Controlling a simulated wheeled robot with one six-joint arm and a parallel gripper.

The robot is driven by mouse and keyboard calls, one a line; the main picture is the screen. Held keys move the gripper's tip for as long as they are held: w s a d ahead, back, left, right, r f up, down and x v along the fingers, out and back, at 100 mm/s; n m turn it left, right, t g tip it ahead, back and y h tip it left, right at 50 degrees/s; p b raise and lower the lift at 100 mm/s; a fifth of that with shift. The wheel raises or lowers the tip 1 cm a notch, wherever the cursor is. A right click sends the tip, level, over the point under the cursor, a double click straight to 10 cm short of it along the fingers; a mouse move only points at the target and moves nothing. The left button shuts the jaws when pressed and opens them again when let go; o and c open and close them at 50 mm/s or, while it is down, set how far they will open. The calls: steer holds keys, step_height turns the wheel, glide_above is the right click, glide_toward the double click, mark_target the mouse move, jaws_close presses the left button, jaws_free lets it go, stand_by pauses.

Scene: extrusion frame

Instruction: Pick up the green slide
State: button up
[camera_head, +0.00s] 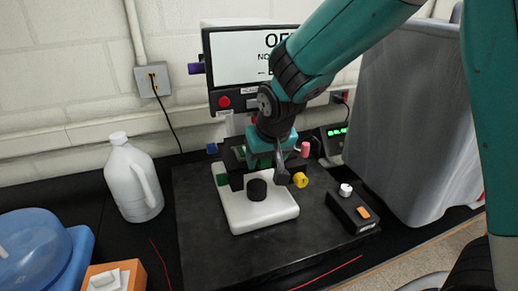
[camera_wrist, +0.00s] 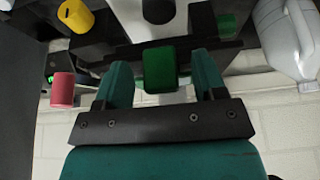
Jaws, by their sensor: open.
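My gripper is open, with a gap showing on both sides of the block. In the head view my gripper (camera_head: 268,160) is low over the back of the white fixture base (camera_head: 262,213), and my wrist hides most of the slide there. A second, darker green piece (camera_head: 222,180) is at the fixture's left side; it also shows in the wrist view (camera_wrist: 227,25).
A black knob (camera_head: 257,190) stands on the white base. A yellow cylinder (camera_head: 300,180) and a pink one (camera_head: 305,149) are close right of my gripper. A sign panel (camera_head: 250,65) stands behind. A white jug (camera_head: 133,180) is left, a black switch box (camera_head: 352,212) right.

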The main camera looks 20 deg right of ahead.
steer(key=c, duration=1)
steer(key=shift+r, duration=0.15)
